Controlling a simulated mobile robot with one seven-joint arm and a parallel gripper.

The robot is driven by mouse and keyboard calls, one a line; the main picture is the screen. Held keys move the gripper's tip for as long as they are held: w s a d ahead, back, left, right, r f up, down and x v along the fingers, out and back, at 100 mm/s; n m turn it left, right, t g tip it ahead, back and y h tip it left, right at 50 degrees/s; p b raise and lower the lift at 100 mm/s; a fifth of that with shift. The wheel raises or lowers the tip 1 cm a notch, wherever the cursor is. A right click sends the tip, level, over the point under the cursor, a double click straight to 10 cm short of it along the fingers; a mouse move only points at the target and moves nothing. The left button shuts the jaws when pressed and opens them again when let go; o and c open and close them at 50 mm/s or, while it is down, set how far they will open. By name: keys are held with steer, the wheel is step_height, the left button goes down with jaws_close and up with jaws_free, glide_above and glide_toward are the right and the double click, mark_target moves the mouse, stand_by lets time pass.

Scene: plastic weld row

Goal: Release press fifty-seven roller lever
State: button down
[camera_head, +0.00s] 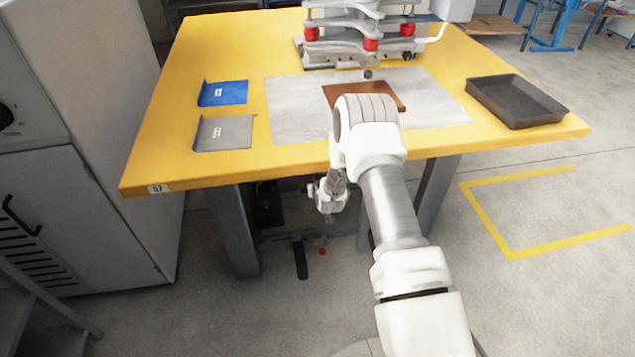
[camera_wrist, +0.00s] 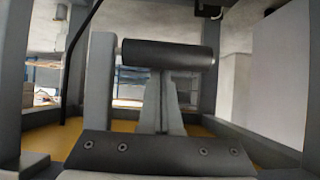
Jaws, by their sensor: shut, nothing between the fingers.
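Table fifty-seven (camera_head: 230,165) is yellow and carries a number plate (camera_head: 158,188) on its front left corner. My gripper (camera_head: 329,207) hangs below the table's front edge, small in the head view, and is shut and empty.
A press with red parts (camera_head: 365,35) stands at the table's back. A cabinet (camera_head: 90,120) stands left.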

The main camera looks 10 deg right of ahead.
steer(key=p+v, duration=0.4)
steer(key=v, duration=1.3)
steer(key=shift+s+p, duration=0.15)
steer(key=shift+p, duration=0.2)
steer(key=shift+s, duration=0.1)
